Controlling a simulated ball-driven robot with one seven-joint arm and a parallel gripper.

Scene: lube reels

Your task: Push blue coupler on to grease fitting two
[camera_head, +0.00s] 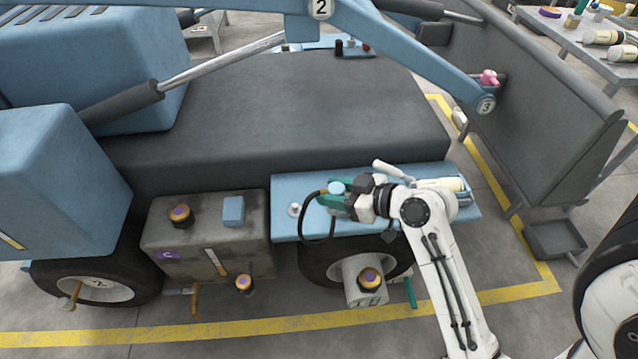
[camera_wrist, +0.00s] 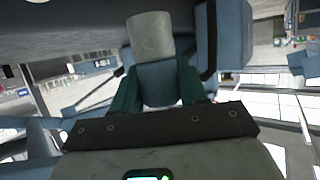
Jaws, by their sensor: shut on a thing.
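My gripper (camera_head: 335,196) has green fingers and is over the blue deck at the vehicle's side. It is shut on the blue coupler (camera_head: 337,187), from which a black hose loops down. In the wrist view the coupler (camera_wrist: 158,85) sits between the two fingers (camera_wrist: 157,88), with a grey cylindrical end (camera_wrist: 150,37) pointing away from the gripper. A round label "2" (camera_head: 320,8) is on the blue boom at the top edge of the head view. I cannot make out a fitting beside it. The coupler is well apart from that label.
A label "3" (camera_head: 486,105) with a pink piece (camera_head: 490,78) above it is at the boom's right end. The blue deck (camera_head: 285,228) carries a small white knob (camera_head: 295,209). A grey tank (camera_head: 155,238) stands left of it. A grey rod (camera_head: 225,62) crosses behind.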

